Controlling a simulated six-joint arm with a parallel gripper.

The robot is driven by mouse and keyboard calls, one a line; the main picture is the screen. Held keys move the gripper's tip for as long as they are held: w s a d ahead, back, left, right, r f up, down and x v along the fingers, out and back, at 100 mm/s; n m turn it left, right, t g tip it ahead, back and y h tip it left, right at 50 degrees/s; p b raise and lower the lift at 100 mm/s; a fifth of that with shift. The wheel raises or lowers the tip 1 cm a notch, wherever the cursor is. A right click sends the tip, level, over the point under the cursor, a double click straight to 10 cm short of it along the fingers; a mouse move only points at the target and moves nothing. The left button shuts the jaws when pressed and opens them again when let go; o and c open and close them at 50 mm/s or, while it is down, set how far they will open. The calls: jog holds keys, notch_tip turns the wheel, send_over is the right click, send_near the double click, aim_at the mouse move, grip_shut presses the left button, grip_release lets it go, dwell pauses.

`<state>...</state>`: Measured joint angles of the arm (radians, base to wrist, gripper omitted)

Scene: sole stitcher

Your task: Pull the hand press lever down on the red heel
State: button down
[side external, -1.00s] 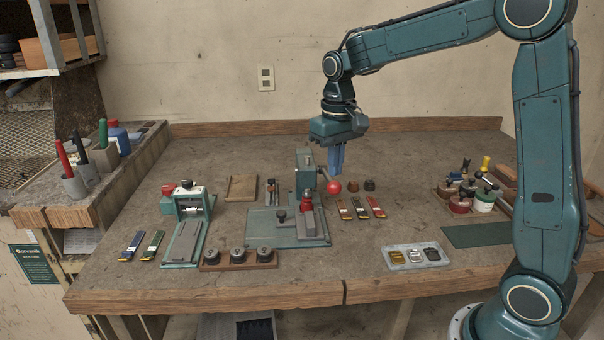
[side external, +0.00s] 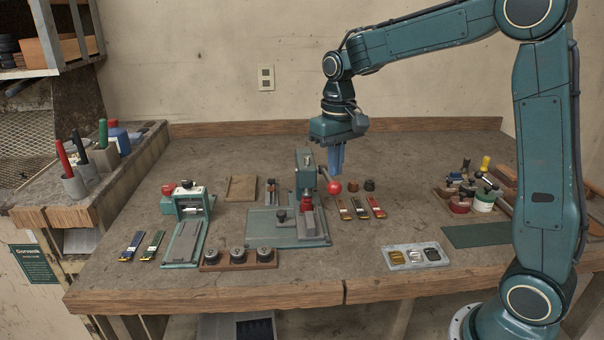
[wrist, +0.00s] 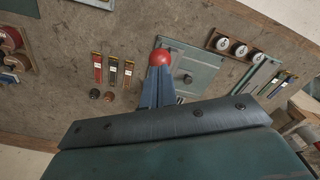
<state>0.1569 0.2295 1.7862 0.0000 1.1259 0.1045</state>
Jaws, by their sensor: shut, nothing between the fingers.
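The hand press (side external: 304,180) stands on a green base plate (side external: 268,230) in the middle of the bench. Its lever ends in a red ball knob (side external: 334,187), low on the right side of the press. The red heel (side external: 307,203) sits under the press head, partly hidden by it. My gripper (side external: 337,172) points down with blue fingers shut and empty, just above the knob. In the wrist view the fingertips (wrist: 158,72) meet the red knob (wrist: 161,58); whether they touch cannot be told for sure.
Several coloured strips (side external: 360,209) and two small brown pieces (side external: 362,185) lie right of the press. A wooden block with round dials (side external: 238,259) and a grey tray (side external: 415,257) lie in front.

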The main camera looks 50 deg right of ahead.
jog(key=shift+f, duration=0.55)
dwell(0.4)
jog(key=shift+f, duration=0.35)
